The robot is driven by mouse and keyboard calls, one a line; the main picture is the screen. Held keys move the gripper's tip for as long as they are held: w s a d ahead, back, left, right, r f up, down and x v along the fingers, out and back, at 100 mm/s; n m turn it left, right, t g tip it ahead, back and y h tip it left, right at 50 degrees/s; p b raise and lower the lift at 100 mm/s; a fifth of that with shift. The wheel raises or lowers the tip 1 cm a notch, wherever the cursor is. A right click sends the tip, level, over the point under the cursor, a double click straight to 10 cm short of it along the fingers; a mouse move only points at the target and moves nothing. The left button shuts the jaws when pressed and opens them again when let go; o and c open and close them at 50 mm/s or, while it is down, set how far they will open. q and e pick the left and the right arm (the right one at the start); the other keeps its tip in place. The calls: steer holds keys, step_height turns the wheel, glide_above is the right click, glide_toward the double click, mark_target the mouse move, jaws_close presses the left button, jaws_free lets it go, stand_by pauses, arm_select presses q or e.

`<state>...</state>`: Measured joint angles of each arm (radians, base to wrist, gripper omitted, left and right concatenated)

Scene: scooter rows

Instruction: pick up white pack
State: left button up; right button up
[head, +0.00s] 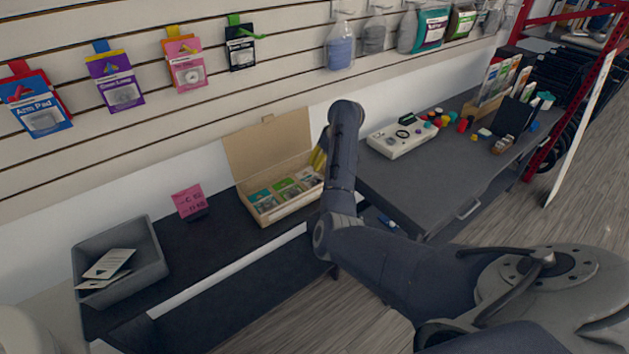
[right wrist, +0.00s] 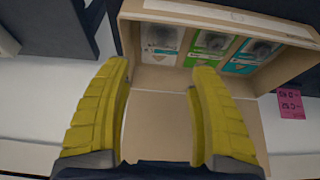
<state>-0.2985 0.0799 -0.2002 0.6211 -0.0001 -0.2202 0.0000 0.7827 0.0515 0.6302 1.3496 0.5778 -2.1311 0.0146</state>
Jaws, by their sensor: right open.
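A white pack (right wrist: 161,42) lies in an open cardboard box (head: 282,214), at the box's right end in the head view (head: 309,177). In the right wrist view it is the leftmost of the packs, beside a green one. My right gripper (head: 319,158) has yellow fingers and hangs over the right end of the box. In the right wrist view its fingers (right wrist: 160,72) are open and apart, with nothing between them; the white pack lies just beyond their tips. My left gripper is out of view.
A green pack (right wrist: 209,46) and a teal pack (right wrist: 246,56) share the box. Its raised lid (head: 265,145) stands behind. A pink sign (head: 188,202) and a grey bin (head: 150,262) holding white cards stand left. A white controller (head: 402,140) sits on the right counter.

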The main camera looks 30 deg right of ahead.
mark_target(316, 176)
steer(key=shift+x, duration=6.2)
steer(key=shift+o, duration=0.2)
steer(key=shift+w+a+r, duration=0.1)
steer(key=shift+w+a, duration=0.05)
steer(key=shift+w, duration=0.05)
steer(key=c, duration=1)
